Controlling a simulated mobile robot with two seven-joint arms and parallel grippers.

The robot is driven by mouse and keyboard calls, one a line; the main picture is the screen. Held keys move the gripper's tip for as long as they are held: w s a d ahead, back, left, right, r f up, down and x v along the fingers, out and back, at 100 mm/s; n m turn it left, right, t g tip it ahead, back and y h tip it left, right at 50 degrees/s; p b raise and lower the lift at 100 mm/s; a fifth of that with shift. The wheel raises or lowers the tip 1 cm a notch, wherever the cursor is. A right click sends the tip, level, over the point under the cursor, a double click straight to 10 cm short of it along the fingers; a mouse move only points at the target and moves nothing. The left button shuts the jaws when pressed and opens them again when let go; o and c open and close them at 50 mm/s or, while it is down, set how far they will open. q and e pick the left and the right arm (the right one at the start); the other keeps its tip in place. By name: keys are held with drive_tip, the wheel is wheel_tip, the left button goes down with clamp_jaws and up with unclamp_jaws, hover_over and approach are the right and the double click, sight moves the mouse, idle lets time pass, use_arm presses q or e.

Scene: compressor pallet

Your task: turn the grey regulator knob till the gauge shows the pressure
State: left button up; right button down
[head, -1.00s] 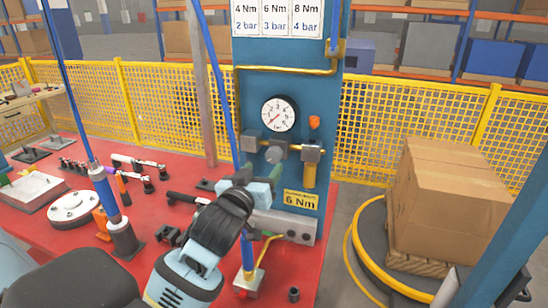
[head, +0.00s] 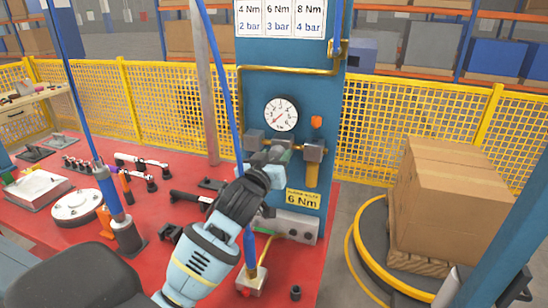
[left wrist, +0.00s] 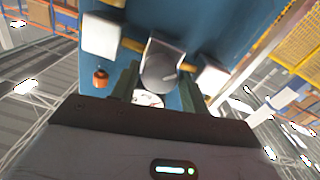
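The grey regulator knob (left wrist: 160,72) shows in the left wrist view between the two fingers of my left gripper (left wrist: 158,88). The fingers are apart, one on each side of it, with gaps visible; I cannot tell whether they touch it. In the head view my left gripper (head: 270,157) is at the regulator on the blue panel and largely hides the knob. The round white gauge (head: 281,114) is above it, its red needle pointing to the lower left, near the low end. A yellow label (head: 302,199) reads 6 Nm.
A chart (head: 280,18) pairs 4 Nm with 2 bar, 6 Nm with 3 bar, 8 Nm with 4 bar. A brass pipe (head: 240,95) and blue hose run beside the gauge. Tools lie on the red table (head: 70,225). A carton (head: 450,200) stands at right.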

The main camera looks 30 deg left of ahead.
use_arm(q)
drive_tip(key=c, duration=0.6)
drive_tip(key=shift+m, duration=0.4)
drive_tip(key=m, duration=1.1)
drive_tip(key=shift+d+m, duration=0.1)
drive_tip(key=shift+m, duration=0.3)
drive_tip(key=m, duration=0.7)
drive_tip(key=shift+f+g, duration=0.1)
drive_tip(key=shift+g, duration=0.2)
drive_tip(key=m, duration=0.6)
drive_tip(key=shift+y, duration=0.4)
drive_tip(key=shift+m, duration=0.4)
